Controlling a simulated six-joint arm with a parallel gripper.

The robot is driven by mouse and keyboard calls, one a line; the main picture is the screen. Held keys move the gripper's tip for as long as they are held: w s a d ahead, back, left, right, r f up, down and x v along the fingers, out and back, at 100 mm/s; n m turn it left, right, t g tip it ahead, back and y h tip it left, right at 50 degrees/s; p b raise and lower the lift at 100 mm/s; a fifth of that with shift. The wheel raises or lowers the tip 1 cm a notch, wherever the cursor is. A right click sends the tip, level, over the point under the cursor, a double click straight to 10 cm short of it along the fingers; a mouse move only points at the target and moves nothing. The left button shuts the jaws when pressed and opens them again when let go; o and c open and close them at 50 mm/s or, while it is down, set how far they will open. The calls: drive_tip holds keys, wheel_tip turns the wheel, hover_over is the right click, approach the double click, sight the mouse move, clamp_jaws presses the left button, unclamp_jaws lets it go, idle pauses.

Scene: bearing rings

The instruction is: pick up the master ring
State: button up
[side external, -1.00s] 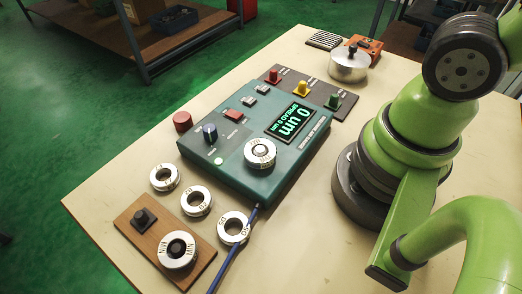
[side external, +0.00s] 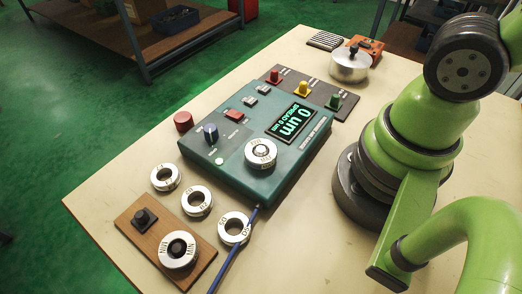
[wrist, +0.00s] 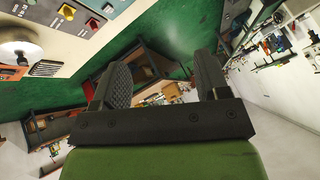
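Several silver rings show in the side view. One ring (side external: 178,250) sits around a black peg on a wooden board (side external: 140,236) and bears the marking "MIN". Another ring (side external: 261,153) sits on top of the teal gauge box (side external: 225,165). Three loose rings lie on the table: one (side external: 165,177), a second (side external: 197,201) and a third (side external: 234,228). No marking that I can read says which is the master ring. My gripper (wrist: 163,82) is open and empty in the wrist view, away from the rings; its fingers are out of the side view.
A blue pencil (side external: 236,245) lies against the third loose ring. A red button (side external: 183,121) stands left of the gauge box. Behind are a plate with coloured knobs (side external: 304,90) and a metal pot (side external: 349,65). The table (side external: 285,240) is clear at the front right.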

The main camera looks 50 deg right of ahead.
drive_tip(key=o, duration=0.3)
drive_tip(key=g+h, duration=0.2)
drive_tip(key=g, duration=0.5)
hover_over(260, 148)
wheel_tip(260, 148, down, 16)
drive_tip(key=shift+f, duration=5.2)
